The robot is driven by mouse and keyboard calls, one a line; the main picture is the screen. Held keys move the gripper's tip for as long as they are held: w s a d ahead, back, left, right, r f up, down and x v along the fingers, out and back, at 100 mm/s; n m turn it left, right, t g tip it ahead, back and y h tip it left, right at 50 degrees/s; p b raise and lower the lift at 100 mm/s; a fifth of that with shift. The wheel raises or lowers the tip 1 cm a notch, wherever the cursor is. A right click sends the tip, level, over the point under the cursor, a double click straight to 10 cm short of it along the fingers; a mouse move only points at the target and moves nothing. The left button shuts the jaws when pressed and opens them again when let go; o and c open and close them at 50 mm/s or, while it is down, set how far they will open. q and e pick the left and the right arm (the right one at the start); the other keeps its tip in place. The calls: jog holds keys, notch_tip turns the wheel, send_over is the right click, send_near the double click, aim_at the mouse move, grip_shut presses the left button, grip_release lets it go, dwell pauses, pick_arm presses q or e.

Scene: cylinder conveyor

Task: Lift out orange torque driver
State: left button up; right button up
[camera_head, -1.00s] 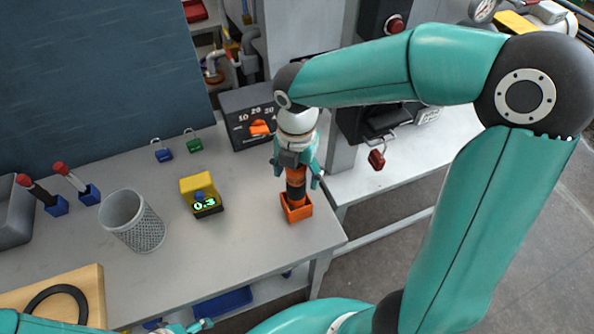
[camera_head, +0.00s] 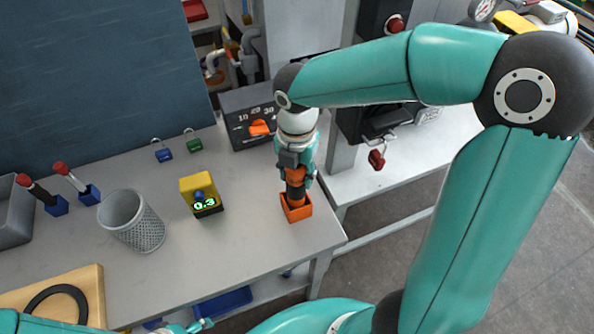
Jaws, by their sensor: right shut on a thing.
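The orange torque driver (camera_head: 295,188) stands upright in an orange square holder (camera_head: 297,210) near the right front corner of the bench. Its lower end is hidden inside the holder. My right gripper (camera_head: 296,174) comes down from above and is shut on the driver's upper part. My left gripper (camera_head: 190,328) shows only in part at the bottom edge, below the bench front, and its jaws are too small and cut off to judge.
A yellow device with a 0.3 display (camera_head: 201,195) and a mesh cup (camera_head: 132,220) stand left of the holder. Blue holders with red-topped tools (camera_head: 78,184) are farther left. A dial box (camera_head: 250,117) stands behind. The bench's right edge is close.

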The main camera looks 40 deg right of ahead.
jog(key=shift+c, duration=1.1)
jog(key=shift+r+p, duration=2.3)
jog(key=shift+r, duration=0.4)
jog(key=shift+r+p, duration=0.5)
jog(key=shift+r, duration=0.65)
